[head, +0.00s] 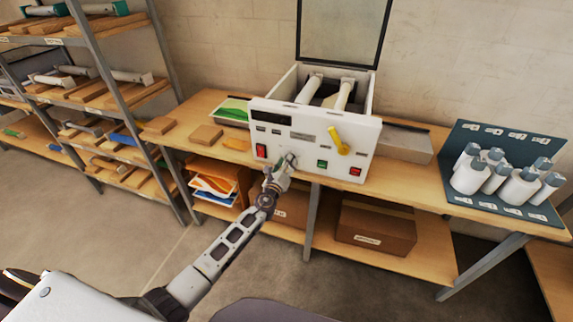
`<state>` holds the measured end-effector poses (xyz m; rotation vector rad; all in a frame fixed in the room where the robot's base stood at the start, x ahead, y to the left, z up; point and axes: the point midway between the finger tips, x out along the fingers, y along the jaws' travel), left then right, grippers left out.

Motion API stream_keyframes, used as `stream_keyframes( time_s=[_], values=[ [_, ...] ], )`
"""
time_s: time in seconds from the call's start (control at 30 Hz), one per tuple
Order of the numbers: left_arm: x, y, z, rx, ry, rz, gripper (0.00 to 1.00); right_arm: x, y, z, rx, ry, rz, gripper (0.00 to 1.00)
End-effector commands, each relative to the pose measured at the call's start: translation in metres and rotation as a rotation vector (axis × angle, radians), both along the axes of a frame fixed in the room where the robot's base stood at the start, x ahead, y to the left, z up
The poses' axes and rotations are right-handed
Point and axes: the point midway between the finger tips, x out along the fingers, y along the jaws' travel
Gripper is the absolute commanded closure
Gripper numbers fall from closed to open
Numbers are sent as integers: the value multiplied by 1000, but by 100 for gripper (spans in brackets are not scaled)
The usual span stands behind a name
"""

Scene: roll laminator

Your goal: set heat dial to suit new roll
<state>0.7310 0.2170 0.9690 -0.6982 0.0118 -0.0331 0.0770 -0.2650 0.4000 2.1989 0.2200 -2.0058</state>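The roll laminator (312,118) is a white machine on the wooden workbench, its lid raised and two pale rollers (343,95) visible inside. Its front panel carries a dark display (273,118), a yellow lever (339,142), red switches and a green button. My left gripper (287,163) is at the lower middle of the panel, between the left red switch and the green button. It covers the spot where a dial seems to sit, so the heat dial and its setting are hidden. Whether the fingers are closed on it is too small to tell. My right gripper is not in view.
A blue-green rack (500,150) with white bottles stands on the right of the bench (405,178). Wooden blocks (206,135) and a green sheet (233,110) lie left of the laminator. A metal shelf with rolls (100,90) stands at left. Cardboard boxes (375,228) sit below.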

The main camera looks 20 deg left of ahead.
Motion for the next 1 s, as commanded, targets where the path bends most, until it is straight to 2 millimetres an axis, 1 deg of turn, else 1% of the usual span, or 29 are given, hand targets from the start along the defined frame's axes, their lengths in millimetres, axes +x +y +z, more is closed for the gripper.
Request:
stream_keyframes(
  time_s=[0.03,0.2,0.3,0.67,0.87,1.0],
  values=[
    [0,0,0,0,0,0,67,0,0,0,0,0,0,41],
    [0,0,0,0,0,0,89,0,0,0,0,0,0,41],
    [0,0,0,0,0,0,100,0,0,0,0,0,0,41],
    [0,0,-1,-17,1,0,100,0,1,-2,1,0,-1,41],
    [0,1,-2,-83,3,1,100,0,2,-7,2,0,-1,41],
    [0,1,-3,-162,5,1,100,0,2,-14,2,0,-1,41]
  ],
)
